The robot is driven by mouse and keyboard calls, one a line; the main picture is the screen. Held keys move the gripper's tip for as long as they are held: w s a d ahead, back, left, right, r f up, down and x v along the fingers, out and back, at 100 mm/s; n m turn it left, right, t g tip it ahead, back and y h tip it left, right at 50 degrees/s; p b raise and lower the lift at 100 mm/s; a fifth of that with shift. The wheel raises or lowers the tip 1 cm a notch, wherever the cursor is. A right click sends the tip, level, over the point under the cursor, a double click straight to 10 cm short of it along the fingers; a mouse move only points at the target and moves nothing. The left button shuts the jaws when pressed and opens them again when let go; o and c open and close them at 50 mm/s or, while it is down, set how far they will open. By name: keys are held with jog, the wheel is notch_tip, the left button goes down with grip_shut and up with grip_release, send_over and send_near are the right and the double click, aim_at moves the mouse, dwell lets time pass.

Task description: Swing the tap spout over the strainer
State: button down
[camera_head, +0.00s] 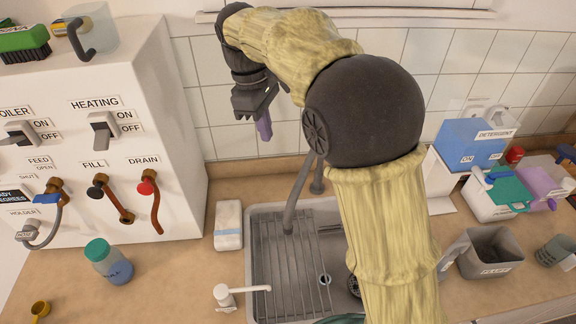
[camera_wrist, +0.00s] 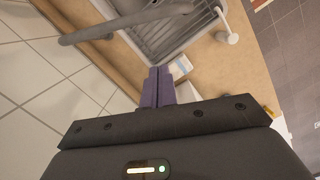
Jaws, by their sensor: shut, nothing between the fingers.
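The grey tap spout (camera_head: 297,197) rises behind the sink and its end hangs over the left part of the sink, above a wire rack (camera_head: 285,262). In the wrist view the spout (camera_wrist: 115,27) crosses the upper left. A dark round piece (camera_head: 352,286) in the sink, partly hidden by my arm, may be the strainer; I cannot tell. A small round drain (camera_head: 325,279) shows left of it. My gripper (camera_head: 264,128) is shut and empty, left of the spout in the picture and near the tiled wall, apart from it. Its purple fingers (camera_wrist: 158,87) show in the wrist view.
A white box with labelled valves (camera_head: 105,120) stands left. A pale block (camera_head: 228,225) lies left of the sink, with a small white tap (camera_head: 240,292) in front. A jar (camera_head: 108,262) is on the counter. Bins and a blue detergent box (camera_head: 468,143) stand right.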

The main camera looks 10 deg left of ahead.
jog(key=s+d+f+p, duration=0.1)
jog(key=d+f+p, duration=0.2)
jog(key=f, duration=0.8)
jog(key=shift+s+d+f+p, duration=0.2)
jog(key=shift+d+f+p, duration=0.15)
jog(key=shift+d, duration=0.75)
jog(key=shift+s, duration=0.1)
